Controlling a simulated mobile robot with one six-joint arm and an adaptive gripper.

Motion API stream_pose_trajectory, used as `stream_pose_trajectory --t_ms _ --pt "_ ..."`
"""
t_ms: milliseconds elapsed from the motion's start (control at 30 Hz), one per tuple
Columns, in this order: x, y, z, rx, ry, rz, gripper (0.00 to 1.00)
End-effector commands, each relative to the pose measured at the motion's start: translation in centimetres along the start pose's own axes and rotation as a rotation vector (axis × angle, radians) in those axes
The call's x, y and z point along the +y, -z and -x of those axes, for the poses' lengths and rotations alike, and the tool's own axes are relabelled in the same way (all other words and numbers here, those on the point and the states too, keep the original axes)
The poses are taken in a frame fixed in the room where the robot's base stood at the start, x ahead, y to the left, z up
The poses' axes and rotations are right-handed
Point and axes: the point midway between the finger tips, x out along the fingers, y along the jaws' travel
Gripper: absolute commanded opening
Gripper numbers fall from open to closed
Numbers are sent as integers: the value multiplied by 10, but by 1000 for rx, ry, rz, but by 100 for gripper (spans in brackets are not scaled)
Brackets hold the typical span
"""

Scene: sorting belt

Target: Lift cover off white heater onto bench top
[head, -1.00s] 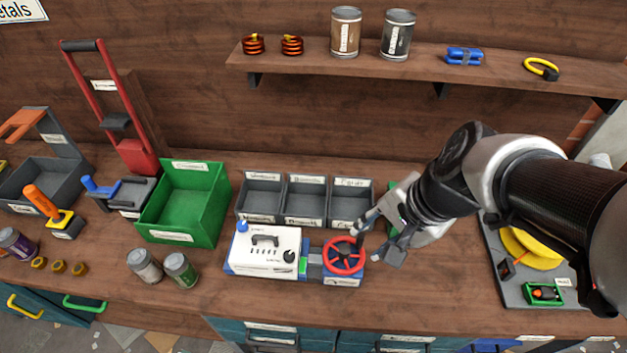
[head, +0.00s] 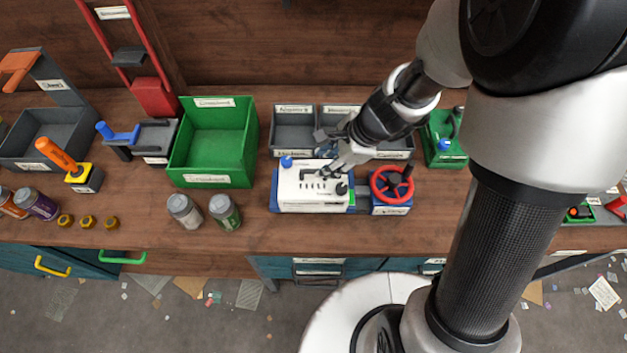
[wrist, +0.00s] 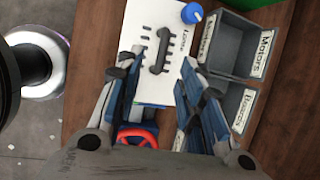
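The white heater (head: 313,198) sits on the bench top, with a white cover that has a black handle (wrist: 160,50), a row of dark slots and a blue knob (head: 287,162) at one corner. My gripper (head: 325,165) is above the cover, coming in from the upper right. In the wrist view my gripper (wrist: 158,68) is open, its two fingers apart, with the handle in line between the tips and nothing held. I cannot tell how high the tips are above the handle. The gripper partly hides the handle in the head view.
A red wheel (head: 391,184) on a blue base stands right of the heater. Grey bins (head: 294,135) are behind it, a green crate (head: 212,145) is to the left, and cans (head: 185,210) stand front left. The bench top (head: 270,235) is clear in front.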

Motion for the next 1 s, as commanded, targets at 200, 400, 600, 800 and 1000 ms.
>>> stream_pose_trajectory --t_ms 200,400,600,800,1000 --pt "0 0 -18 0 0 1 35" --pt "0 0 -36 0 -1 2 35" --pt "-1 0 -66 1 -1 2 35" --pt "-2 -1 -68 1 1 1 35" --pt "-2 -1 -68 1 1 1 26"
